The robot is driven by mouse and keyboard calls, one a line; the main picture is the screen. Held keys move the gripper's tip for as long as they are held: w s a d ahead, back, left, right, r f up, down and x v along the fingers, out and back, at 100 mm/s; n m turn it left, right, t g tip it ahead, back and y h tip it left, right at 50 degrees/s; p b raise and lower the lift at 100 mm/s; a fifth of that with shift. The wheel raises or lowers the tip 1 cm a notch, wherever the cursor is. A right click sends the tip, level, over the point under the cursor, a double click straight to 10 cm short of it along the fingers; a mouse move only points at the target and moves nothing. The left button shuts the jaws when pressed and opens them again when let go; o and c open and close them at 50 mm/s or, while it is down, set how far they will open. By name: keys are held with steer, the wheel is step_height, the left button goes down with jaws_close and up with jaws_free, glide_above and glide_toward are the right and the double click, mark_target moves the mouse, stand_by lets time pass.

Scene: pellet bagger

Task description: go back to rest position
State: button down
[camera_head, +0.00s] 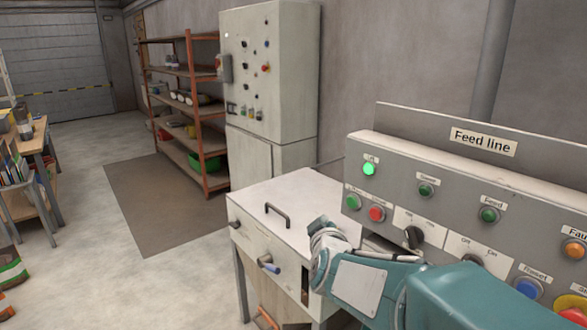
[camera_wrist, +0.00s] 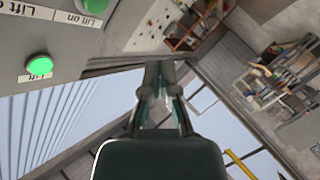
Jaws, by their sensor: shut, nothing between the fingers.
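My gripper (camera_wrist: 160,72) shows in the wrist view with its fingers together and nothing between them. In the head view my arm reaches in from the lower right, in front of the Feed line panel (camera_head: 487,205). The gripper's fingers cannot be made out there. In the head view a green lamp (camera_head: 369,169) glows at the panel's upper left. A dark selector knob (camera_head: 413,237) sits just above my arm.
A white cabinet box with a handle (camera_head: 277,213) stands left of my arm. Behind it are a tall control cabinet (camera_head: 262,75) and an orange-framed shelf (camera_head: 190,50). A wooden table (camera_head: 38,135) is at the far left. The floor (camera_head: 85,225) between is mostly clear.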

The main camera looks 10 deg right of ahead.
steer(key=s+d+f+m+g, duration=0.1)
steer(key=s+f+m+g, duration=0.1)
steer(key=s, duration=0.7)
steer(key=s+d+f+m+g+y, duration=0.1)
steer(key=s+g, duration=0.4)
steer(key=s, duration=0.5)
steer(key=s+d+f+m+g, duration=0.1)
steer(key=s+f+m+g, duration=0.1)
steer(key=s, duration=0.8)
steer(key=shift+s+f+m+g, duration=0.3)
steer(key=shift+m+g, duration=0.4)
steer(key=shift+m, duration=0.4)
